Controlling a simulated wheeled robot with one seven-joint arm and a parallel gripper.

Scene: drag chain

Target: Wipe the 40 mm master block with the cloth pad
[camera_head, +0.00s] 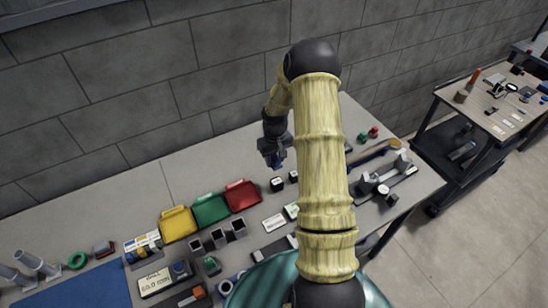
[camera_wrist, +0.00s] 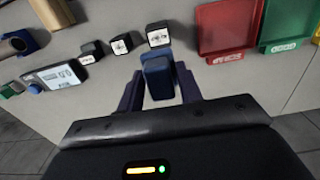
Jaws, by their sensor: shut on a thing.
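My gripper (camera_head: 273,154) is shut on a blue pad (camera_wrist: 157,76), which looks like the cloth pad. The pad stands upright between the two fingers in the wrist view. In the head view the gripper hangs over the back of the bench, behind small dark blocks (camera_head: 277,184). In the wrist view dark blocks with white labels stand just beyond the pad: one (camera_wrist: 158,34) straight ahead, another (camera_wrist: 121,44) to its left and a third (camera_wrist: 92,49) further left. Their labels are too small to read, so I cannot tell which is the 40 mm master block.
Red (camera_head: 242,194), green (camera_head: 210,208) and yellow (camera_head: 178,222) trays line the bench left of the blocks. A grey device with a display (camera_wrist: 56,76) lies left of the blocks in the wrist view. The bench behind the trays is clear. My arm hides part of the bench.

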